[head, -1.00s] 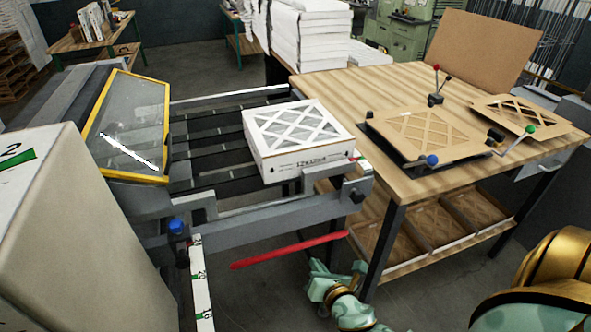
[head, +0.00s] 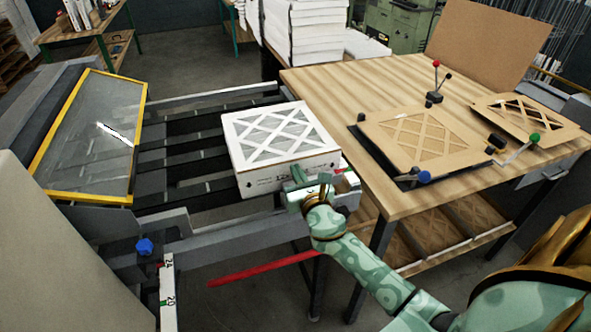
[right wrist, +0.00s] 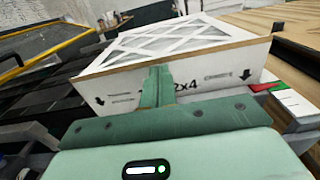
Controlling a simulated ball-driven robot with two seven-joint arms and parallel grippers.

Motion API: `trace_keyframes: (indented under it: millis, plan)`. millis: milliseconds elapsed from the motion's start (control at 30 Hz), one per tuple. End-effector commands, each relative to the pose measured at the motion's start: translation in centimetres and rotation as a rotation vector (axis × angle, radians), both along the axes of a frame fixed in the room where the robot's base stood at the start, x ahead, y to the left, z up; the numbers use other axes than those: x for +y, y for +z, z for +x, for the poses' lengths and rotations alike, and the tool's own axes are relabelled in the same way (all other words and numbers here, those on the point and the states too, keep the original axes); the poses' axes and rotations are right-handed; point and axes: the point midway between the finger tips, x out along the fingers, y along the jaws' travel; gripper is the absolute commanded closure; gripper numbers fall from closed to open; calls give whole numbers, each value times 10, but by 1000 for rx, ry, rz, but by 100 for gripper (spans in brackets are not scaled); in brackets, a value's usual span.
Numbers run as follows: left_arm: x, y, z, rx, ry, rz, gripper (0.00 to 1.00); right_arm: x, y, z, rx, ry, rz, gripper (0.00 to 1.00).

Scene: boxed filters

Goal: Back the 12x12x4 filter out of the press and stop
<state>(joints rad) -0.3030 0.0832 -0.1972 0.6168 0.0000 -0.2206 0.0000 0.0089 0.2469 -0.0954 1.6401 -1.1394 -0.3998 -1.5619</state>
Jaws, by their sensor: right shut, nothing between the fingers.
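The 12x12x4 filter (head: 280,137) is a white box with a lattice top. It lies flat at the right end of the slatted bed of the press, clear of the yellow-framed guard (head: 92,140). My right gripper (head: 298,184) is at the filter's near printed face, in front of the label. In the right wrist view the shut fingers (right wrist: 157,80) hide part of the size print on the filter (right wrist: 210,75). They hold nothing, and I cannot tell whether they touch the face. My left gripper is not in view.
A wooden table (head: 330,90) stands right of the bed, with a cardboard lattice frame (head: 418,140) in a clamped fixture. A red bar (head: 262,268) runs below the bed's near side. A ruler strip (head: 167,295) stands at the near left. Bare dark slats lie between filter and guard.

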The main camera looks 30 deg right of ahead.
Motion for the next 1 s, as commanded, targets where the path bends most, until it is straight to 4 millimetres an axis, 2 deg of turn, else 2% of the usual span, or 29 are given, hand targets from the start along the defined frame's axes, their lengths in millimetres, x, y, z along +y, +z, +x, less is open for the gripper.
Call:
trace_keyframes:
  millis: [200,533,800,1000]
  plan:
    - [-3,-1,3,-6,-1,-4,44,-3,-1,14,1,0,0,100]
    - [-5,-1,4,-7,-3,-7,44,-3,-1,15,1,0,1,100]
    - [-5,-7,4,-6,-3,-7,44,-11,-1,46,-1,-1,0,100]
    - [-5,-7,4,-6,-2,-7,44,-11,-1,47,0,-1,1,100]
